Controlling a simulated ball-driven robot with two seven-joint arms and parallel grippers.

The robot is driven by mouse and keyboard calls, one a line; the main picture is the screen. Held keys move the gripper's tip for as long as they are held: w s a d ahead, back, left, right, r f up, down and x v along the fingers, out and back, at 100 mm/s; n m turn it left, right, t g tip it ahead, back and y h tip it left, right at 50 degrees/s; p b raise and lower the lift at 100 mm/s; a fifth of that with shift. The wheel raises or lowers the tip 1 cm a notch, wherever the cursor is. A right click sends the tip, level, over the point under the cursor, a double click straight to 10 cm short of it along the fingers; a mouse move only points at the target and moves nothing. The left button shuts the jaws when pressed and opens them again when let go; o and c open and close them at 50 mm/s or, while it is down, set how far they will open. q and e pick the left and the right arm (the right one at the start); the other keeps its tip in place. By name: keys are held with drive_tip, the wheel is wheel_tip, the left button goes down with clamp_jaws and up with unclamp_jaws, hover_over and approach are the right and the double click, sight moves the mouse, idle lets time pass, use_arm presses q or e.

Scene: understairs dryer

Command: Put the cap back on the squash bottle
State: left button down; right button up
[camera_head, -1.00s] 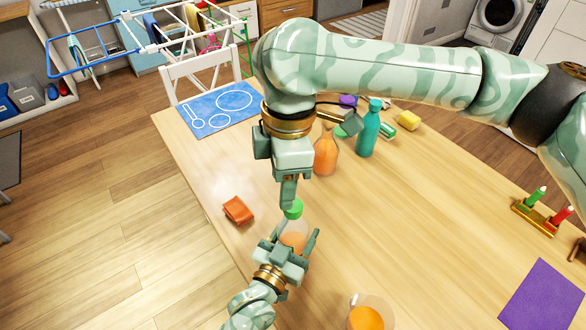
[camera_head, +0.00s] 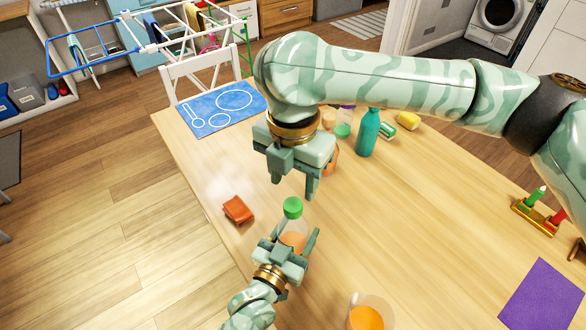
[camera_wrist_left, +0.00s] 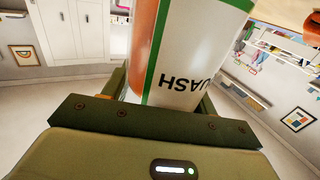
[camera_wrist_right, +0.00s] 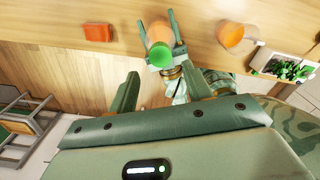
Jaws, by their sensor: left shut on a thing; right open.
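The squash bottle (camera_head: 292,240) is clear with orange drink in it and stands upright at the table's near left part. Its green cap (camera_head: 292,207) sits on top of the neck; how tightly it is seated cannot be told. My left gripper (camera_head: 296,246) is shut around the bottle's body, and the left wrist view shows the bottle's white label (camera_wrist_left: 195,55) between the fingers. My right gripper (camera_head: 297,190) is open and empty above and just behind the cap. In the right wrist view the cap (camera_wrist_right: 161,55) lies beyond the parted fingers, clear of them.
An orange block-like item (camera_head: 238,210) lies left of the bottle. An orange drink container (camera_head: 366,316) stands at the near right. A teal bottle (camera_head: 368,133) and a partly hidden orange bottle (camera_head: 330,163) stand behind my right gripper.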

sight(293, 203)
drive_tip(key=shift+f, duration=3.15)
drive_tip(key=c, duration=1)
drive_tip(key=o, duration=1.1)
drive_tip(key=shift+o, duration=0.2)
wheel_tip(293, 203, up, 12)
